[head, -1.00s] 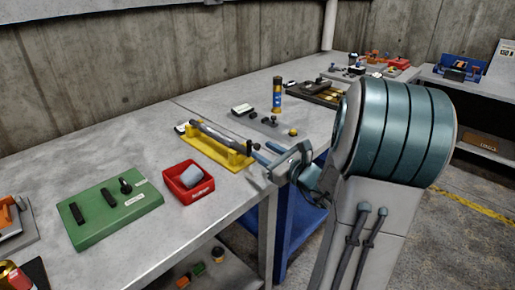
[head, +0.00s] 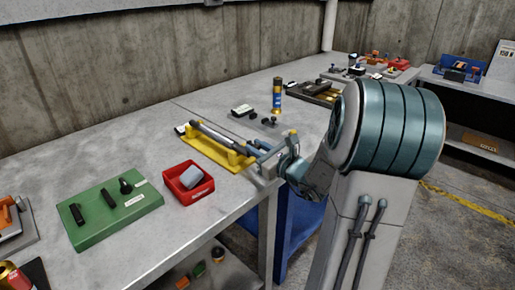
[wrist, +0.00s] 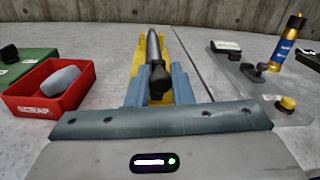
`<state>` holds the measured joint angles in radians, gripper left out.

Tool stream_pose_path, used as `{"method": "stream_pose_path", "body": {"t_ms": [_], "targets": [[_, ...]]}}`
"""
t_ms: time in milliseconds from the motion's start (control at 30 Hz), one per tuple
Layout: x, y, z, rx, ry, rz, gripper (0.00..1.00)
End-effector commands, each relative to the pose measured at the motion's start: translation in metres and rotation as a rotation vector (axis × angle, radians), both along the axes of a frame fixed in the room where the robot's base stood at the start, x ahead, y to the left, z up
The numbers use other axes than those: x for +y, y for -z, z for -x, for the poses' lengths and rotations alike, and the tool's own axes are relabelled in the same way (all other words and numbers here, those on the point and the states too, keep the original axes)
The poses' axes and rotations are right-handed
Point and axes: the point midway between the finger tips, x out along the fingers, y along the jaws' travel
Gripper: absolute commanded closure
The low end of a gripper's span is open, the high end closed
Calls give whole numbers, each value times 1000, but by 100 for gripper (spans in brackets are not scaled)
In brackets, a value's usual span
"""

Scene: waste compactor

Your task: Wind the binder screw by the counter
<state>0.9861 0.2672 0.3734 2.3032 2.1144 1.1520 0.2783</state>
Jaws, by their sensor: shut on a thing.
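The binder is a long grey rod (head: 213,137) lying in a yellow cradle (head: 236,165) on the bench. In the wrist view its rod (wrist: 153,46) points away from me, with a dark rounded knob (wrist: 160,79) at its near end. My gripper (head: 256,150) is at this near end, in line with the rod. In the wrist view its two blue-grey fingers (wrist: 160,84) lie on either side of the knob and are shut on it. A white-topped block (head: 242,110), perhaps the counter, sits behind on a grey plate; no reading is legible.
A red scrap bin (head: 188,184) holding a grey lump and a green board (head: 115,212) with dark parts lie to the left. A blue-and-gold cylinder (head: 277,96) and a yellow button (wrist: 287,103) are to the right.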

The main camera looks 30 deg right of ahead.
Motion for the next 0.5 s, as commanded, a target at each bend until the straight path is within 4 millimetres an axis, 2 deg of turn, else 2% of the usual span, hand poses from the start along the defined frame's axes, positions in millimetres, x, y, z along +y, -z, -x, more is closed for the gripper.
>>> {"method": "stream_pose_path", "body": {"t_ms": [500], "targets": [[-4, 0, -1, 23, 5, -59, 100]]}}
